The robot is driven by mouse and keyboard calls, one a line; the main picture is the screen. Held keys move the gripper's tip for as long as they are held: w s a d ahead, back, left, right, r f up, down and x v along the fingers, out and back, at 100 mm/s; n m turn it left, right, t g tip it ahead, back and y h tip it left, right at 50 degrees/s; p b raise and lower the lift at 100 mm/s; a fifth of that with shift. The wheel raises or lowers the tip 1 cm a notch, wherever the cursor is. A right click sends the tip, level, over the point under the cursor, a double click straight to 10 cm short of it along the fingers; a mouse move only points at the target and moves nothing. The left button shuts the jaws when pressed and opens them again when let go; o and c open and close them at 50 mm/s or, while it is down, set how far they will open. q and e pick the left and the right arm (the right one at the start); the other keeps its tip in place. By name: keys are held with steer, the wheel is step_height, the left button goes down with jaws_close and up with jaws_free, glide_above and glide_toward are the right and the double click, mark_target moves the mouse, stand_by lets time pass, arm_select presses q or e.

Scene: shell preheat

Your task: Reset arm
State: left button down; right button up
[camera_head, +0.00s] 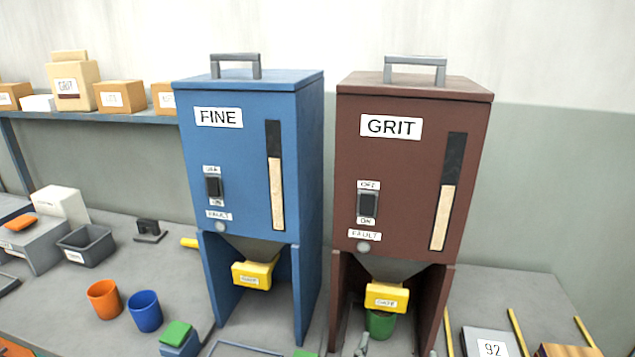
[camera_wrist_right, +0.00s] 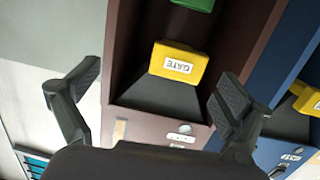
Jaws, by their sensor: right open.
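My right gripper (camera_wrist_right: 158,90) is open and empty in the right wrist view, its two fingers spread wide. In the head view only a small grey part of the right gripper (camera_head: 362,345) shows at the bottom edge, in front of the brown GRIT hopper (camera_head: 395,185). The hopper's yellow gate (camera_head: 387,297) is beyond the fingers in the wrist view (camera_wrist_right: 179,62). A green cup (camera_head: 380,323) stands under this gate, partly hidden by it. My left gripper is not in view.
A blue FINE hopper (camera_head: 245,150) stands left of the GRIT hopper, with its own yellow gate (camera_head: 254,274). Orange (camera_head: 103,299) and blue (camera_head: 145,311) cups and a grey bin (camera_head: 86,245) stand on the bench at left. A tray marked 92 (camera_head: 490,343) is at right.

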steer(key=s+d+f+g, duration=0.2)
steer(key=s+f, duration=0.1)
steer(key=s, duration=0.1)
steer(key=s+d+f+g+y, duration=0.1)
steer(key=s+d+f+g, duration=0.1)
steer(key=s+f+g, duration=0.1)
steer(key=s+d+f+g, duration=0.2)
steer(key=s+f, duration=0.2)
steer(key=s, duration=0.1)
steer(key=shift+s+d+n+y, duration=0.1)
steer(key=shift+d+n+y, duration=0.2)
steer(key=shift+d+n, duration=0.1)
steer(key=s+a+f+n+g+y, duration=0.1)
steer(key=s+a+n+g+y, duration=0.15)
steer(key=s, duration=0.35)
steer(key=s+a+f+n+g+y, duration=0.1)
steer(key=s+n+g+y, duration=0.15)
steer(key=s, duration=0.35)
step_height(320, 180, down, 26)
steer(key=s+g, duration=0.1)
steer(key=g, duration=0.1)
steer(key=s+d+f, duration=0.2)
steer(key=s+f, duration=1.4)
steer(key=s, duration=0.1)
steer(key=shift+s+d+f+g+h, duration=0.25)
steer(key=shift+f+g+h, duration=0.1)
steer(key=shift+g+h, duration=0.05)
